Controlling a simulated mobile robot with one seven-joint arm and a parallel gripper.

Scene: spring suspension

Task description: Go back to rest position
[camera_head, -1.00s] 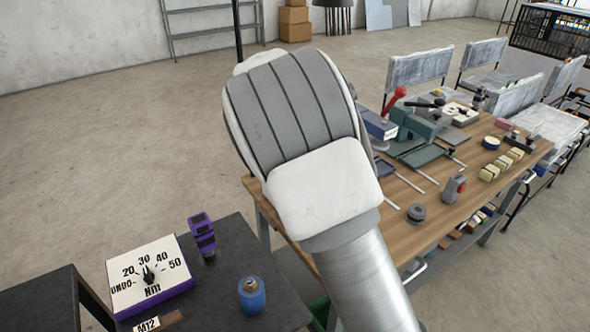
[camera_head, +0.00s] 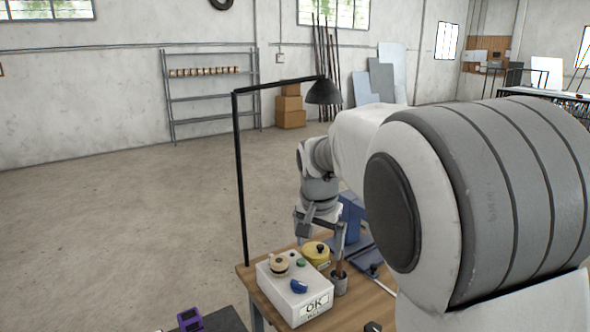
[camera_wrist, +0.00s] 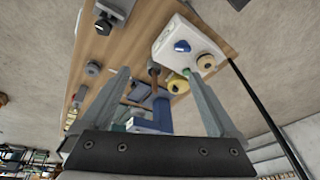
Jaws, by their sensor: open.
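My gripper (camera_head: 320,230) hangs over the wooden workbench (camera_head: 262,297), behind the white OK box, in the head view. In the wrist view my gripper (camera_wrist: 157,76) has its two fingers spread wide apart. Nothing shows held between them; bench items appear beyond the fingers. My arm's big white and grey joint fills the right of the head view and hides much of the bench.
The white OK box (camera_head: 281,302) carries a blue knob and round pieces. A yellow round container (camera_head: 316,253) and a cup (camera_head: 340,284) stand beside it. A black lamp (camera_head: 323,93) on a post rises near the arm.

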